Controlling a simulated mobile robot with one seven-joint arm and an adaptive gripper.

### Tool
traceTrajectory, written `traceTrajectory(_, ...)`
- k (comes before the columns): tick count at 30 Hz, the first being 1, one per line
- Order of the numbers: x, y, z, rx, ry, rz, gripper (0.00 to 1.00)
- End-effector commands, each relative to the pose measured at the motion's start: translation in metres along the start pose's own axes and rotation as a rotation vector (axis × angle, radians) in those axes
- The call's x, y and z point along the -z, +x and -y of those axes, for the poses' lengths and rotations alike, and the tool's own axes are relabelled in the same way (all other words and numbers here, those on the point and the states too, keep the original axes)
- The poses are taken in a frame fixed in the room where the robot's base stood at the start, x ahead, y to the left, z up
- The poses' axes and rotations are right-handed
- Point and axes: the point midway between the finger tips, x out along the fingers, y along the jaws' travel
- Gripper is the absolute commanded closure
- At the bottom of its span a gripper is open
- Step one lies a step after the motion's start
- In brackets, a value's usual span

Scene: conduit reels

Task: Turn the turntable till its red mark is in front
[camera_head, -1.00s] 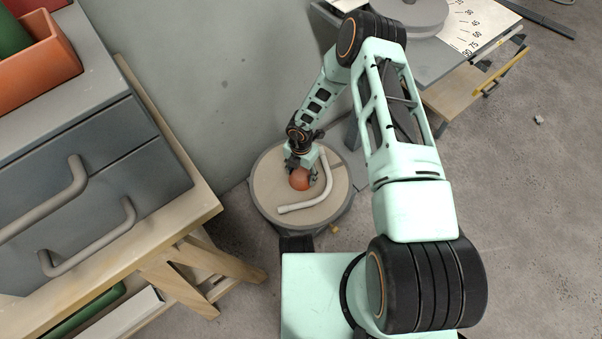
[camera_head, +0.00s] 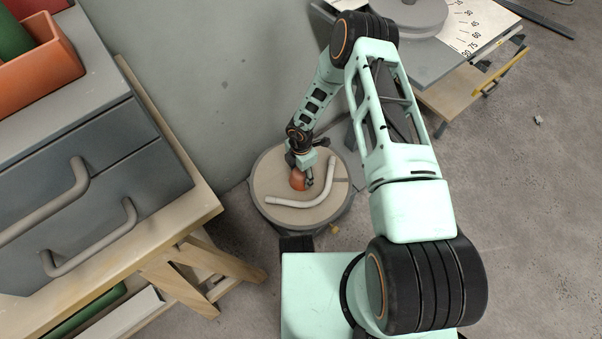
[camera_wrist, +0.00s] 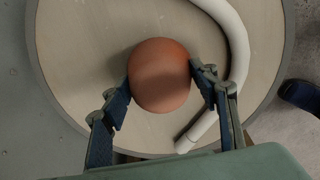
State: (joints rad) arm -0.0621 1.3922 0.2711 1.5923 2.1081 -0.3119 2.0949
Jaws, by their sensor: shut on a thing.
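The round turntable (camera_head: 273,170) has a beige top with a grey rim and stands low by the wall. A round orange-red knob (camera_head: 297,180) sits near its middle; it also shows in the wrist view (camera_wrist: 159,76). My gripper (camera_head: 304,179) comes down on the knob from above, with one finger on each side of it. In the wrist view the fingers of my gripper (camera_wrist: 160,82) are shut on the knob. A white bent pipe (camera_head: 315,202) lies on the turntable, curving around the knob's right side. I see no red mark on the visible top or rim.
A grey drawer cabinet (camera_head: 90,170) on a wooden bench stands at the left. A grey table with a graduated plate (camera_head: 470,27) stands at the back right.

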Motion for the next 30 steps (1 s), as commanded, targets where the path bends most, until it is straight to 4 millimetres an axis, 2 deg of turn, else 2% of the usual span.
traceTrajectory(2, 0.001, 0.000, 0.000, 0.000, -0.001, -0.001, 0.89)
traceTrajectory(3, 0.001, 0.000, 0.000, 0.000, -0.002, -0.001, 0.44)
traceTrajectory(8, 0.001, 0.000, 0.000, 0.000, -0.002, -0.001, 0.27)
traceTrajectory(20, 0.000, -0.006, -0.001, -0.001, -0.002, 0.000, 0.26)
traceTrajectory(23, 0.000, -0.018, -0.001, -0.002, -0.002, 0.000, 0.26)
traceTrajectory(30, -0.001, -0.064, -0.001, -0.002, -0.001, 0.001, 0.26)
